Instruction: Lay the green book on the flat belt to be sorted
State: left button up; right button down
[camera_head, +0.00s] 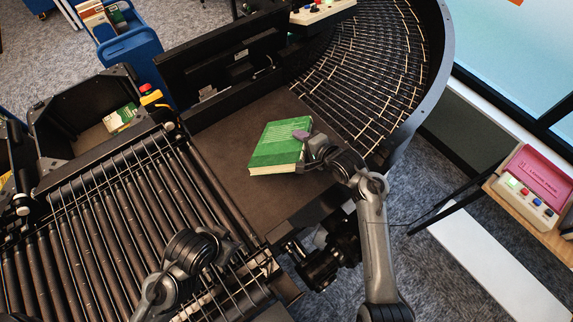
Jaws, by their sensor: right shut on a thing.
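The green book (276,145) is over the brown flat belt (225,145), cover facing up and pale page edges toward me. I cannot tell whether it rests flat on the belt or is held just above it. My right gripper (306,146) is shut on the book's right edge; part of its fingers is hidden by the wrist. My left gripper (236,246) is over the roller section at the lower left, apart from the book, and its fingers are not clear enough to judge.
Straight rollers (90,240) lie left of the belt, and a curved roller section (365,75) bends away behind it. A dark bin (75,150) holds another book (120,117). A blue cart (135,50) stands behind. A button box (525,195) is at right.

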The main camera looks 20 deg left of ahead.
pick_arm(q)
jog(key=shift+a+f, duration=0.1)
jog(key=shift+f, duration=0.1)
pick_arm(e)
jog(key=shift+f, duration=0.35)
pick_arm(q)
jog(key=shift+a, duration=0.1)
pick_arm(e)
jog(key=c, duration=0.8)
grip_release()
jog(key=shift+f, duration=0.15)
jog(key=shift+c, duration=0.2)
pick_arm(q)
jog(key=shift+r, duration=0.15)
jog(key=shift+r+p, duration=0.3)
pick_arm(e)
jog(key=shift+d+r, duration=0.1)
jog(key=shift+r, duration=0.15)
pick_arm(q)
notch_tip(320, 180, up, 10)
jog(key=p, duration=1)
pick_arm(e)
jog(key=v, duration=0.7)
jog(key=shift+s+d, duration=0.25)
pick_arm(q)
jog(key=shift+f, duration=0.1)
